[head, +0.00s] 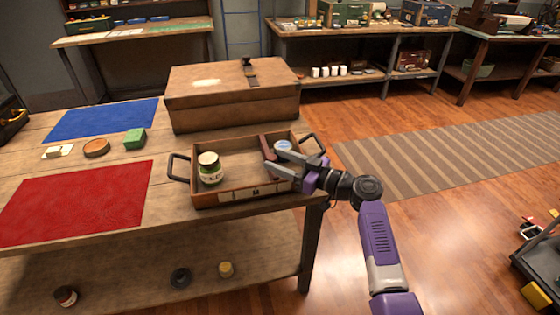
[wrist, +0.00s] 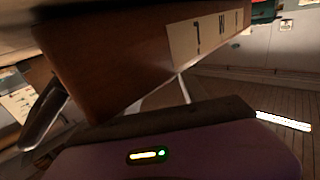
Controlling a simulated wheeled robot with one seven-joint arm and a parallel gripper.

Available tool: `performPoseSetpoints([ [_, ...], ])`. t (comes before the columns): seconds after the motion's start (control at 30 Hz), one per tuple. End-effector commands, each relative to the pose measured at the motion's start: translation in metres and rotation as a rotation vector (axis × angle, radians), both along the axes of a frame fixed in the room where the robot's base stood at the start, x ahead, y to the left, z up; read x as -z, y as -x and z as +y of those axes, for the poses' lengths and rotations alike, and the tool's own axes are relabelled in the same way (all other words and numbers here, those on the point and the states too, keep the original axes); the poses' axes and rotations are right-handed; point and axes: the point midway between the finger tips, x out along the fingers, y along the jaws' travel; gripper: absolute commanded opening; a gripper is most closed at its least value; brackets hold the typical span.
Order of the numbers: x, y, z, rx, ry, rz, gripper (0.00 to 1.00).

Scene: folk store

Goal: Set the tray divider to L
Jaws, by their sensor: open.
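The wrist view shows a brown wooden face (wrist: 105,55) and a label (wrist: 205,38) with dark marks, close up.
A green-labelled jar (head: 210,168) stands in the tray's left part, and a blue-and-white round item (head: 283,146) in the right part. A closed wooden box (head: 235,103) stands behind the tray. Red (head: 75,203) and blue mats lie to the left.

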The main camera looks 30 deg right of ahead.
Motion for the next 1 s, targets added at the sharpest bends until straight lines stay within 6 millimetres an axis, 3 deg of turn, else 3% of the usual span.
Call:
performPoseSetpoints([
  [0.17, 0.001, 0.007, -0.004, 0.0, 0.0, -0.001, 0.5],
  [0.6, 0.001, 0.063, -0.033, 0.002, 0.0, 0.0, 0.5],
  [1.0, 0.0, 0.07, -0.036, 0.001, 0.0, 0.0, 0.5],
])
